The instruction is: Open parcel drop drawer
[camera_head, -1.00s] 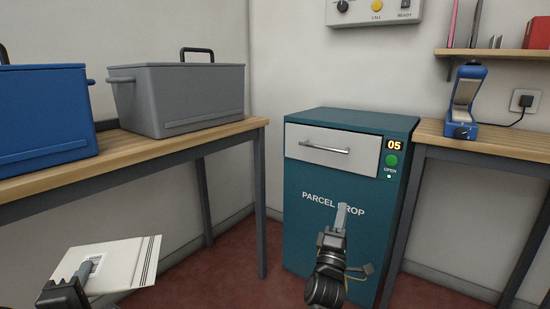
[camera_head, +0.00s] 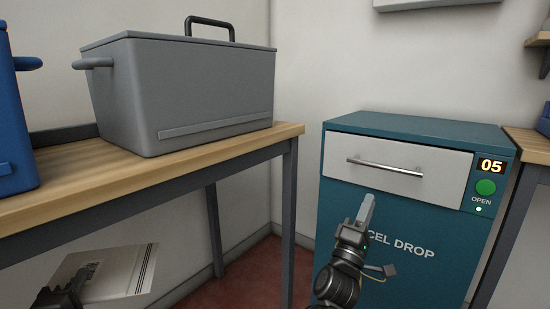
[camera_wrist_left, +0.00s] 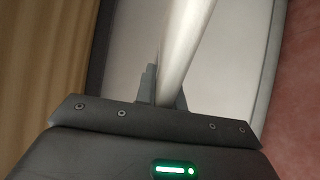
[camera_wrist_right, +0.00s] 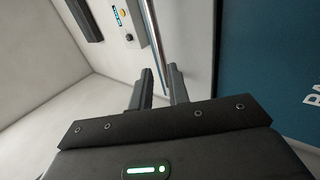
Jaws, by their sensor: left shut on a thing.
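The teal parcel drop cabinet (camera_head: 400,275) stands at the right in the head view. Its pale drawer front (camera_head: 435,168) sits flush and shut, with a silver bar handle (camera_head: 385,166). My right gripper (camera_head: 367,205) appears just below and in front of the handle. In the right wrist view its fingers (camera_wrist_right: 158,88) are apart, and the handle bar (camera_wrist_right: 155,35) runs down toward the gap; I cannot tell if it lies between them. My left gripper (camera_head: 80,285) is shut on a flat white parcel (camera_head: 125,270) with dark stripes; the parcel also fills the left wrist view (camera_wrist_left: 225,60).
The cabinet has a "05" display (camera_head: 491,166), a green OPEN button (camera_head: 485,187) and a small white light. A wooden table (camera_head: 215,155) with a grey lidded bin (camera_head: 200,90) and a blue bin (camera_head: 12,130) stands left. Another table's edge (camera_head: 530,145) is right.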

